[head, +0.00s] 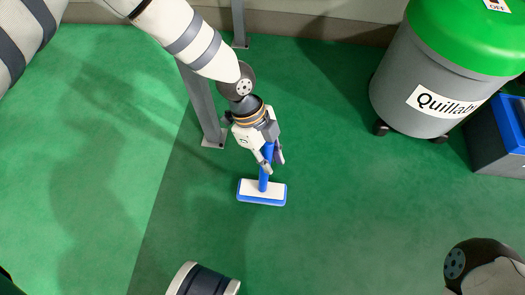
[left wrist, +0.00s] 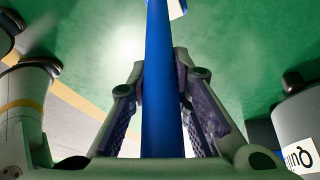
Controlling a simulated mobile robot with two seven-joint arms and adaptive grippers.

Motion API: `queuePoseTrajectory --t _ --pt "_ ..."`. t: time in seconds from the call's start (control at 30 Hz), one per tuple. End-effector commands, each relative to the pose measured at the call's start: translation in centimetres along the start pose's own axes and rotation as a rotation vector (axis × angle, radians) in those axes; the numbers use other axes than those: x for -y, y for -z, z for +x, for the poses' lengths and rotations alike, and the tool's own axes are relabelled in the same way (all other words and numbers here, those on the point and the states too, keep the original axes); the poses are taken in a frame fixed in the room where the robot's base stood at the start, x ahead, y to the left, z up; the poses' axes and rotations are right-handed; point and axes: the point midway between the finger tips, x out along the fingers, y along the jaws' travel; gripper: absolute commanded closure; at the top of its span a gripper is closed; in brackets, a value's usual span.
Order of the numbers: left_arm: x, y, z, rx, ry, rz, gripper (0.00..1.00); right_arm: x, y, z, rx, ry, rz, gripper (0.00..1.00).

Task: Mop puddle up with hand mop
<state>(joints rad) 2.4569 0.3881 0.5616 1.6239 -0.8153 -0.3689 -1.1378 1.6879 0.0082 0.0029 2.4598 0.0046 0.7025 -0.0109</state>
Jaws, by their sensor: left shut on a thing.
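The hand mop has a blue handle (head: 265,178) and a flat white head with a blue rim (head: 262,192). My left gripper (head: 270,160) is shut on the handle, with the mop head below it at or just above the green floor; I cannot tell if it touches. In the left wrist view the blue handle (left wrist: 160,90) runs between the two fingers, and a corner of the mop head (left wrist: 177,8) shows at the top edge. No puddle stands out clearly on the floor. My right gripper is out of view.
A grey bin with a green lid (head: 415,85), labelled "Quillab", stands on casters at upper right. A grey and blue box (head: 503,135) stands beside it. A grey metal post (head: 205,110) with a foot plate stands left of my gripper. Green floor (head: 340,220) around the mop is clear.

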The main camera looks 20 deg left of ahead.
Motion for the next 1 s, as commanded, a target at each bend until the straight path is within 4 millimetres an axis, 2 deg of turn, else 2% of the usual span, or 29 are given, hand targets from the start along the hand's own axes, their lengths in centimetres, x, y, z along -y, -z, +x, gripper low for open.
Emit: queuePoseTrajectory --t 0.47,1.0 --pt "0.1 0.1 0.0 0.000 0.001 -0.002 1.00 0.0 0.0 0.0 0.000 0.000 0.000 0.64" --pt "-1.0 -2.4 -0.9 0.000 0.001 -0.001 1.00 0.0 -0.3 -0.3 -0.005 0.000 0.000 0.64"
